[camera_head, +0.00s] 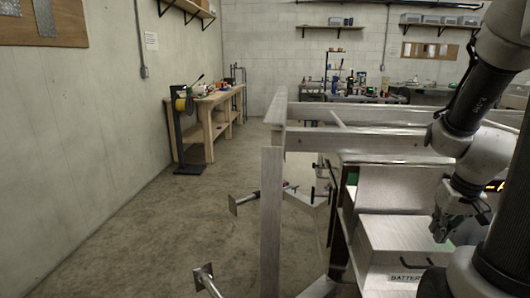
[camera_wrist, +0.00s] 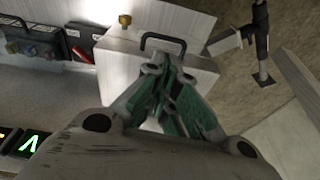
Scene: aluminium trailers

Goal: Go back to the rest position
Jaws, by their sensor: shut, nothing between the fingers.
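My gripper (camera_wrist: 172,68) is shut and empty in the wrist view, its green fingers together. It also shows in the head view (camera_head: 437,238) at the right, over a metal box lettered "BATTER" (camera_head: 392,258); the rest of the lettering is hidden by my arm. The box also shows in the wrist view (camera_wrist: 120,62), with a black handle (camera_wrist: 163,39) just beyond the fingertips. I cannot tell whether the fingers touch the box.
Aluminium trailer rails (camera_head: 350,113) stand beside and behind the box. The concrete floor (camera_head: 130,235) at the left is clear.

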